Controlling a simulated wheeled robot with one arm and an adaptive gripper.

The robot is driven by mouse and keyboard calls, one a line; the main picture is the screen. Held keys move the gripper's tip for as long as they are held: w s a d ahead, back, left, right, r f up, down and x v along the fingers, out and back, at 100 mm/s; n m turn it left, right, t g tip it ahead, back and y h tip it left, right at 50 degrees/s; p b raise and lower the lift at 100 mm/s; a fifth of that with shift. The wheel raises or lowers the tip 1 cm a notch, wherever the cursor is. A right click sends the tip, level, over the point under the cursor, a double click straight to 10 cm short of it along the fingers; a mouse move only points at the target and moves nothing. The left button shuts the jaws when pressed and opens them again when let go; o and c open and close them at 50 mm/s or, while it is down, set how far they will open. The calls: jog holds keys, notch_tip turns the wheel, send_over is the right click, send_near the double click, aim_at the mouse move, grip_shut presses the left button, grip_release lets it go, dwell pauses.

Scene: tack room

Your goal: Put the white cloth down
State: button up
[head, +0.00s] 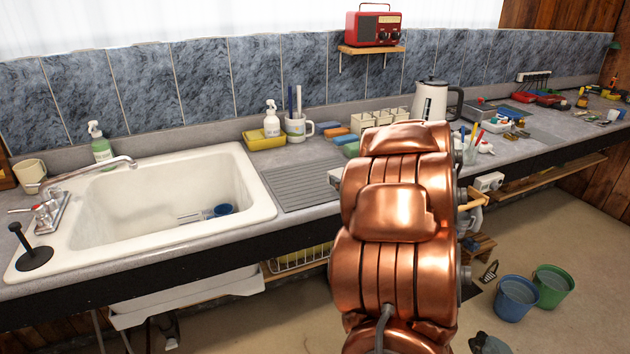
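I see no white cloth in the head view. My copper-coloured arm rises through the middle of the picture and hides part of the counter behind it. My gripper cannot be made out, so what it holds does not show. The grey counter (310,152) runs along the tiled wall. A white sink (130,222) is set into it at the left, with a blue cup inside.
A ribbed drainboard (305,186) beside the sink is bare. A kettle (431,101), a mug (297,127) and a soap bottle (271,121) stand on the counter. Blue (515,297) and green (553,284) buckets stand on the floor at right.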

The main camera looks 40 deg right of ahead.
jog(key=s, duration=0.1)
jog(key=s+d, duration=0.1)
jog(key=s, duration=0.2)
jog(key=shift+s+d+f, duration=0.15)
jog(key=shift+d, duration=0.1)
jog(key=p, duration=0.3)
send_over(316, 192)
jog(key=shift+w+f, duration=0.25)
jog(key=shift+f, duration=0.5)
jog(key=shift+f+p, duration=0.3)
jog(key=shift+f, duration=1.45)
jog(key=shift+f, duration=0.15)
jog(key=o, duration=1.2)
jog(key=shift+r, duration=0.2)
jog(key=shift+s, duration=0.2)
jog(key=b+v, duration=0.2)
jog(key=v, duration=0.9)
jog(key=shift+s+a, duration=0.25)
